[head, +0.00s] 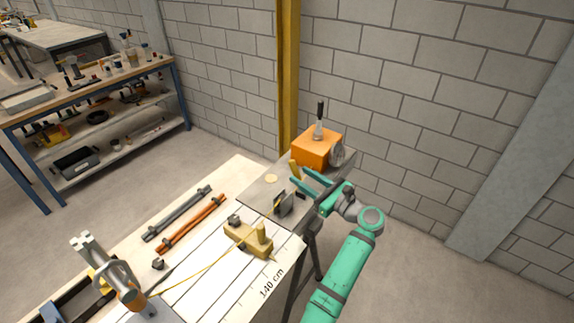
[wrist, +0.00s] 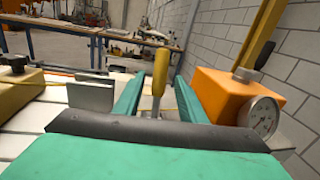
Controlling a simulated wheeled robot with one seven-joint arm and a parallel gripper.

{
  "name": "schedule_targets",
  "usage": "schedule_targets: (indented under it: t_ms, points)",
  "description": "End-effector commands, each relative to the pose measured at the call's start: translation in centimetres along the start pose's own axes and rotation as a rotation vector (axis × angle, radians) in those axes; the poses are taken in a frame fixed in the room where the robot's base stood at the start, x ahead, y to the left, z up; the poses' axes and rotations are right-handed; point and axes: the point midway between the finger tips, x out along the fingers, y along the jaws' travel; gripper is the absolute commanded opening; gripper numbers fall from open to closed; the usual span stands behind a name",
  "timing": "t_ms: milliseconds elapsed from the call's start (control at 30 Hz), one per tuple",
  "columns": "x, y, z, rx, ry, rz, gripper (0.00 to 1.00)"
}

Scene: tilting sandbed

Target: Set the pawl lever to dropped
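A yellow-handled lever (head: 294,169), which I take to be the pawl lever, stands on the grey plate at the far end of the bench. In the wrist view its yellow grip (wrist: 159,72) stands nearly upright on a grey stem, its foot hidden behind my gripper. My gripper (head: 298,178) reaches in from the right with two teal fingers spread apart. In the wrist view the gripper (wrist: 157,82) has one finger on each side of the lever, with a visible gap on both sides. It is open and holds nothing.
An orange box (head: 316,147) with a black-handled lever (head: 320,112) and a round gauge (head: 337,153) stands close behind the gripper. A grey upright plate (head: 284,204) is nearby. A yellow post and block wall stand behind. The bench (head: 213,252) carries rods and a wooden block.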

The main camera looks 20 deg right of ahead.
Motion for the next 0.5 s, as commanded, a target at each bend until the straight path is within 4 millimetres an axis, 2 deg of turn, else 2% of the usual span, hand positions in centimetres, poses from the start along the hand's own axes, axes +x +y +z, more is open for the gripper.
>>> schedule_targets:
  t_ms: [200, 500]
  points:
    - [4.0, 0.0, 0.1, -0.001, -0.001, 0.001, 0.37]
    - [7.3, -0.2, 0.0, -0.002, 0.0, -0.003, 0.37]
